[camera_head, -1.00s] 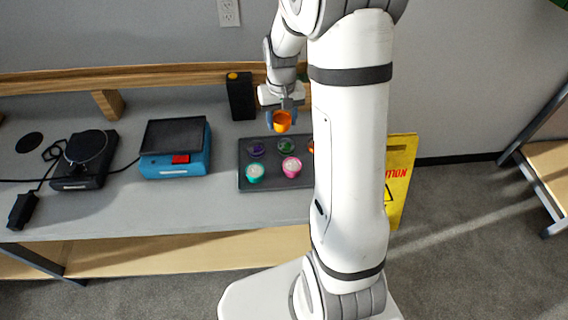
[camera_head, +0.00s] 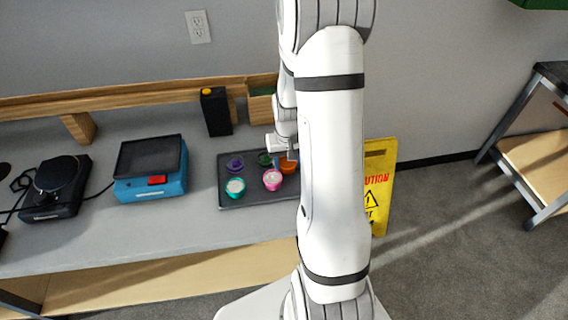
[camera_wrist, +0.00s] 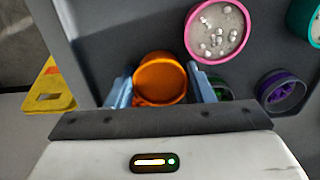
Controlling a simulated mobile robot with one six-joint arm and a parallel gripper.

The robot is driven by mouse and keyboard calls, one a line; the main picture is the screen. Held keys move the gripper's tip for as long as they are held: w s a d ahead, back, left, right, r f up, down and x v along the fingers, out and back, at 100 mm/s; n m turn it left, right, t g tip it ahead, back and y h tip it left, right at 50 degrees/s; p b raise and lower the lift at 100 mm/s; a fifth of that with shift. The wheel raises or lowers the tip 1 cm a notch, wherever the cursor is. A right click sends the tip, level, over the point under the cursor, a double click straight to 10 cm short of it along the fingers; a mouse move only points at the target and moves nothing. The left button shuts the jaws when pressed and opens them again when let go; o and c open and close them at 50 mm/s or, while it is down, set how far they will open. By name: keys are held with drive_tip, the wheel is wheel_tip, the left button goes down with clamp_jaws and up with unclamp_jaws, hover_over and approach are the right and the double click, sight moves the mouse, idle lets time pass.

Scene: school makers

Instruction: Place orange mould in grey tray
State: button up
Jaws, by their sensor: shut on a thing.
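The orange mould (camera_wrist: 160,76) is a small round cup, between the two light blue fingers of my gripper (camera_wrist: 162,84) in the wrist view. The gripper is shut on it. In the head view, orange (camera_head: 289,163) shows at the gripper (camera_head: 290,157), over the back right of the tray. The dark grey tray (camera_head: 238,199) lies on the bench. Whether the mould touches the tray floor, I cannot tell. My arm hides the tray's right end in the head view.
The tray holds a pink cup (camera_wrist: 218,30), a teal cup (camera_head: 235,187), a purple cup (camera_wrist: 283,90) and a green cup (camera_head: 264,158), partly hidden by a finger. A yellow caution sign (camera_head: 379,185) stands right.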

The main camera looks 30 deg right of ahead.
sight(288, 162)
drive_tip(key=shift+f, duration=0.1)
drive_tip(key=shift+f, duration=0.15)
drive_tip(key=o, duration=0.8)
wheel_tip(288, 162, up, 12)
drive_tip(key=s+a+r+n+t, duration=0.1)
drive_tip(key=s+a+r, duration=0.4)
drive_tip(key=s+a, duration=0.1)
drive_tip(key=s+a+r+n+t, duration=0.1)
drive_tip(key=s+a+r+n, duration=0.1)
drive_tip(key=s+a+r, duration=0.2)
drive_tip(key=s+a, duration=0.3)
drive_tip(key=s, duration=0.2)
drive_tip(key=shift+s+r+t, duration=0.2)
drive_tip(key=shift+r+t, duration=0.1)
drive_tip(key=shift+r, duration=0.1)
